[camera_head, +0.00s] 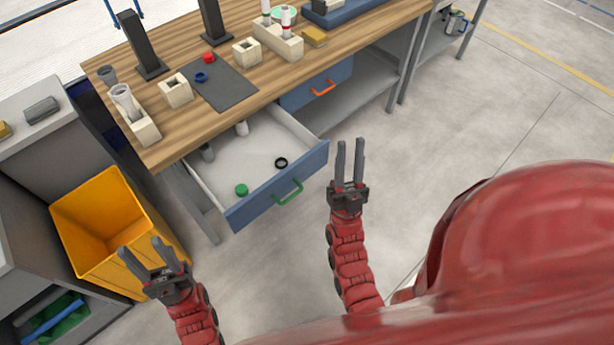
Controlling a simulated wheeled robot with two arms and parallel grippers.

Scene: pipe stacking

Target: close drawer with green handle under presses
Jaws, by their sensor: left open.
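The drawer with a blue front (243,208) and a green handle (288,192) is pulled out from under the wooden workbench. A green cap (241,190) and a black ring (281,163) lie inside it, with grey and white pieces at its back. Two dark upright presses (146,46) (212,22) stand on the bench above. My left gripper (140,246) is open and empty, left of the drawer, in front of the yellow bin. My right gripper (350,144) has its fingers apart and empty, just right of the drawer front, not touching the handle.
A second blue drawer with an orange handle (323,88) is shut, further right under the bench. A yellow bin (100,222) stands on the left. Pipe holders (177,91) and a dark mat (222,86) are on the bench. The floor (470,110) to the right is clear.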

